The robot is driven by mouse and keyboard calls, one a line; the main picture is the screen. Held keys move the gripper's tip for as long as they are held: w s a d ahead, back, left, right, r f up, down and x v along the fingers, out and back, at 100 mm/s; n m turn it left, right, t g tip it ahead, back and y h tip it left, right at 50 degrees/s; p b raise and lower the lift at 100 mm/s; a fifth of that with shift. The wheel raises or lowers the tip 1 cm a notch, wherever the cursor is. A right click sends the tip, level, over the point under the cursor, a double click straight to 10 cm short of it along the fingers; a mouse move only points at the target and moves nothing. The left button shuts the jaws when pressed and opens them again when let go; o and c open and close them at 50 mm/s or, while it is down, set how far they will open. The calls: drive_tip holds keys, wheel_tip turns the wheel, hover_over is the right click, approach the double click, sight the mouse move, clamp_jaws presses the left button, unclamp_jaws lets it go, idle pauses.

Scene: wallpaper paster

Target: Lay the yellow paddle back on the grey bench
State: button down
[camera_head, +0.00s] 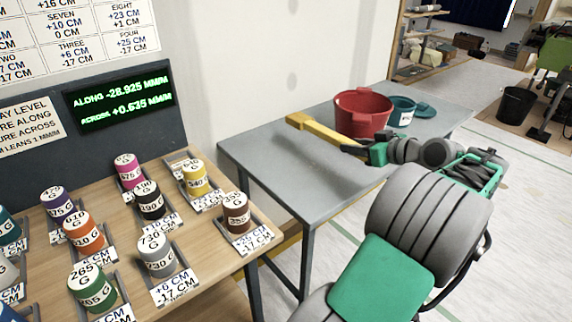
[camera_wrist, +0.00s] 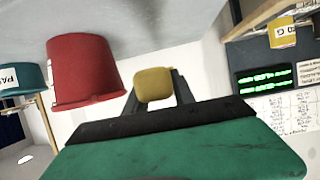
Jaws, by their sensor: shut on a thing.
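The yellow paddle (camera_head: 325,131) is over the grey bench (camera_head: 280,155), its wide end pointing left toward the wall. My gripper (camera_head: 362,150) is shut on its right end, in front of the red bucket. In the wrist view the paddle (camera_wrist: 154,84) shows end-on as a yellow block between the dark fingers of my gripper (camera_wrist: 156,98). A soft shadow lies on the bench below the paddle. I cannot tell how large the gap between paddle and bench is. My arm hides the right front part of the bench.
The red bucket (camera_head: 362,113) stands on the bench just behind my gripper. A wooden table with several labelled weights (camera_head: 158,255) is at left. The bench's left front area is clear.

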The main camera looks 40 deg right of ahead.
drive_tip(key=w+a+f+b, duration=0.1)
drive_tip(key=w+a+f, duration=0.3)
drive_tip(key=w, duration=0.4)
drive_tip(key=b, duration=0.1)
hover_over(304, 178)
drive_tip(key=f, duration=0.5)
drive_tip(key=shift+s+d, duration=0.15)
drive_tip(key=shift+d, duration=0.05)
drive_tip(key=f, duration=0.1)
drive_tip(key=f+b, duration=0.1)
drive_tip(key=f, duration=0.1)
drive_tip(key=shift+w+a, duration=0.15)
drive_tip(key=shift+w, duration=0.15)
drive_tip(key=shift+f, duration=0.3)
drive_tip(key=c, duration=1.1)
unclamp_jaws()
drive_tip(key=shift+o, duration=0.2)
